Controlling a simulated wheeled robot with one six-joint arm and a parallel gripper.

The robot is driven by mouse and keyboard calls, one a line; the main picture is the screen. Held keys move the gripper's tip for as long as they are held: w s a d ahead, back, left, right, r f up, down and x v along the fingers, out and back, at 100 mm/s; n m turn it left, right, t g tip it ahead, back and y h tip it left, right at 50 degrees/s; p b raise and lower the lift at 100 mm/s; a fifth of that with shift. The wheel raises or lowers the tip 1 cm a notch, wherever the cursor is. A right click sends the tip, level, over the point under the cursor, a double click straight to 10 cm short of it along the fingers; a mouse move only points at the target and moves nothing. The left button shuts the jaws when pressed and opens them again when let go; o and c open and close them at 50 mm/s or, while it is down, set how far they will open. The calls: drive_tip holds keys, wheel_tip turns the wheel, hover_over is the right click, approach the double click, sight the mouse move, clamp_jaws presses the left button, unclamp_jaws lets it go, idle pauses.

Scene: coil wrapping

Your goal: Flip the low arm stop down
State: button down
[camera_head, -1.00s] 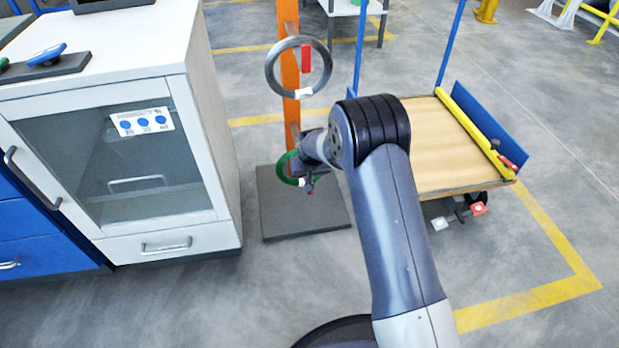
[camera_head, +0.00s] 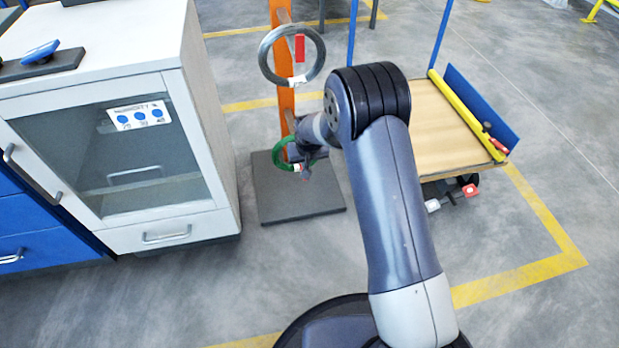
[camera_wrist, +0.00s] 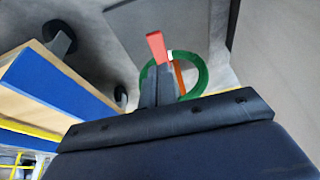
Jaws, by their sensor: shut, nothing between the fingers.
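The orange post (camera_head: 287,108) carries a green coil (camera_head: 276,147) low down, partly hidden by my arm. The green coil also shows in the wrist view (camera_wrist: 201,76). A red stop (camera_wrist: 156,46) stands out in front of the coil in the wrist view, just past my fingertips. I cannot tell whether they touch. My gripper (camera_head: 304,171) is shut and empty beside the green coil's lower right. It shows dark in the wrist view (camera_wrist: 157,80). The low arm itself is mostly hidden.
A grey coil (camera_head: 265,58) hangs higher on the post, with an upright red stop (camera_head: 300,47). The post's dark base plate (camera_head: 300,203) lies on the floor. A white cabinet (camera_head: 213,150) stands left, a wooden-decked trolley (camera_head: 450,150) right. Floor in front is clear.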

drive_tip(key=s+d+f+p, duration=0.1)
drive_tip(key=s+f, duration=0.1)
drive_tip(key=s, duration=0.4)
drive_tip(key=shift+s+d+f, duration=0.2)
drive_tip(key=shift+d, duration=0.2)
drive_tip(key=w+r, duration=0.1)
drive_tip(key=w, duration=0.1)
drive_tip(key=w+a+b, duration=0.1)
drive_tip(key=w, duration=0.2)
drive_tip(key=w+a+r, duration=0.1)
drive_tip(key=w, duration=0.1)
drive_tip(key=shift+w+a+r+b, duration=0.1)
drive_tip(key=shift+w+r+b, duration=0.2)
drive_tip(key=shift+b, duration=0.1)
drive_tip(key=shift+w+a+f+b, duration=0.25)
drive_tip(key=shift+w+f+b, duration=0.5)
drive_tip(key=shift+f+b, duration=0.3)
drive_tip(key=shift+w+r+b, duration=0.15)
drive_tip(key=shift+w+b, duration=0.05)
drive_tip(key=shift+b, duration=0.1)
drive_tip(key=shift+w+a+r+b, duration=0.2)
drive_tip(key=shift+w+b, duration=0.2)
drive_tip(key=shift+w, duration=0.2)
drive_tip(key=shift+s, duration=0.1)
